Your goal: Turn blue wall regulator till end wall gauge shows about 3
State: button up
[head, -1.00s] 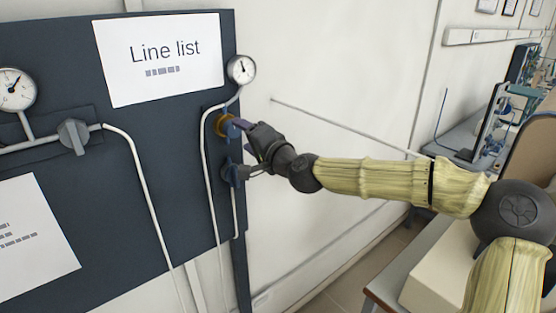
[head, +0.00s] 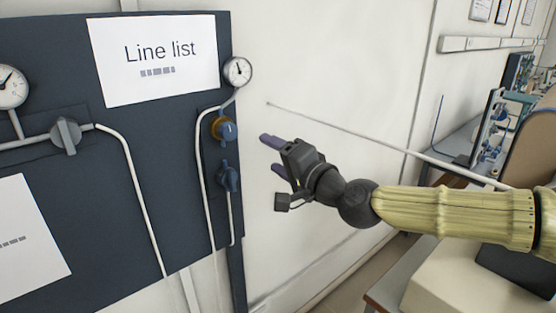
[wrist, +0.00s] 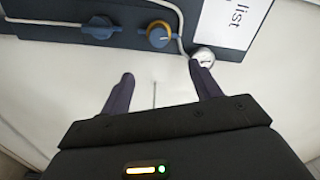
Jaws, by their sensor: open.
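The blue wall regulator (head: 229,131) with a yellow-brass collar sits near the right edge of the dark panel. It also shows in the wrist view (wrist: 159,36), beyond my fingertips. The end wall gauge (head: 238,71) is a small round white dial above it; its needle points up, but the numbers are too small to read. In the wrist view the gauge (wrist: 203,55) is partly hidden behind a finger. My gripper (head: 271,154) is open and empty, to the right of the regulator and apart from it.
A second blue knob (head: 229,176) sits just below the regulator. A grey valve knob (head: 66,135) and another gauge (head: 9,86) are on the panel's left. A white pipe (head: 203,170) runs beside the regulator. The wall to the right is mostly bare.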

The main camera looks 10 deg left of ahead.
jog(key=shift+s+d, duration=0.15)
jog(key=shift+s, duration=0.05)
jog(key=shift+w+f, duration=0.1)
jog(key=n+p, duration=1)
jog(key=n, duration=0.4)
jog(key=shift+f+p, duration=0.15)
jog(key=shift+p, duration=0.15)
jog(key=shift+w, duration=0.1)
